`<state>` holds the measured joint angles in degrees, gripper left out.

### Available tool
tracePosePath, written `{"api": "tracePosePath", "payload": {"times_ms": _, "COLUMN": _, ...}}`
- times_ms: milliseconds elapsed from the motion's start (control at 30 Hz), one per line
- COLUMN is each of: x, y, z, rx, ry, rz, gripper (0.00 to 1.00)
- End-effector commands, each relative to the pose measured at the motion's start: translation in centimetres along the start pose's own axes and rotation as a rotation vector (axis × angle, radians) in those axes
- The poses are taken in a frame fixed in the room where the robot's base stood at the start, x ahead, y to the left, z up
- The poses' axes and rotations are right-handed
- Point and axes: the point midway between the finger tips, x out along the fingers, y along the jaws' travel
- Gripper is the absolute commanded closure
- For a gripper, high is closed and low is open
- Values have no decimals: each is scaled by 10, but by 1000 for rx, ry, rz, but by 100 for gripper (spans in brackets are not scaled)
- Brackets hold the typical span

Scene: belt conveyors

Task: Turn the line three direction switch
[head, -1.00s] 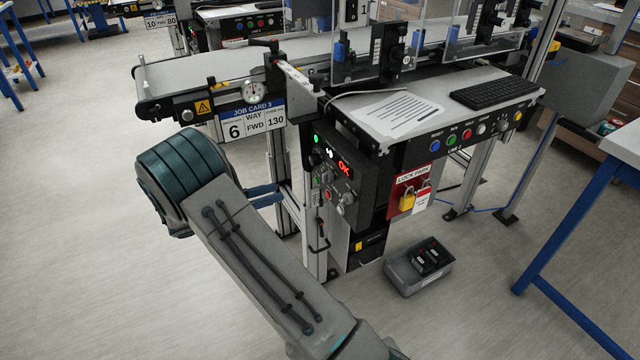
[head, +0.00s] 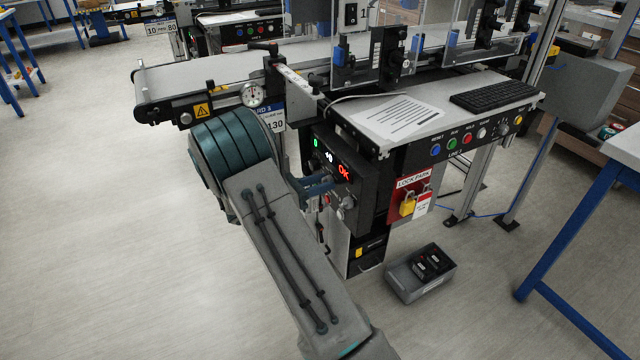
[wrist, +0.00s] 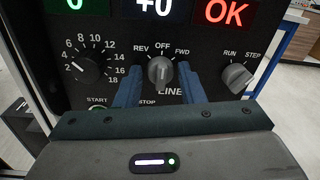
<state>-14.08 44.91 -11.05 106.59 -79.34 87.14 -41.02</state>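The line three direction switch (wrist: 160,70) is a dark grey knob at the middle of the black control panel (wrist: 205,40) in the wrist view. Its marks read REV, OFF and FWD, and its pointer stands upright at OFF. My gripper (wrist: 160,74) is open, with one blue finger on each side of the switch and a gap to it on both sides. In the head view my gripper (head: 325,185) is at the panel's front, and the arm and fingers hide part of the panel there.
A numbered speed knob (wrist: 88,68) sits left of the switch and a RUN/STEP knob (wrist: 236,77) sits right. START and STOP labels are below, partly hidden by my gripper. A red lock park board (head: 402,205) with a yellow padlock hangs beside the panel. A grey bin (head: 420,273) stands on the floor.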

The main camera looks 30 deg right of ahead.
Motion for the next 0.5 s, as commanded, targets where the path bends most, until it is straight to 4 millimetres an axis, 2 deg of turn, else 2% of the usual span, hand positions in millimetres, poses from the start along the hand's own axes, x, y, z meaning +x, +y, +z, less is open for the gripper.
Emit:
{"api": "tracePosePath", "payload": {"times_ms": 167, "x": 0, "y": 0, "z": 0, "rx": 0, "ry": 0, "rz": 0, "gripper": 64}}
{"api": "tracePosePath", "payload": {"times_ms": 200, "x": 0, "y": 0, "z": 0, "rx": 0, "ry": 0, "rz": 0, "gripper": 70}}
{"api": "tracePosePath", "payload": {"times_ms": 300, "x": 0, "y": 0, "z": 0, "rx": 0, "ry": 0, "rz": 0, "gripper": 96}}
{"api": "tracePosePath", "payload": {"times_ms": 500, "x": 0, "y": 0, "z": 0, "rx": 5, "ry": 1, "rz": 0, "gripper": 96}}
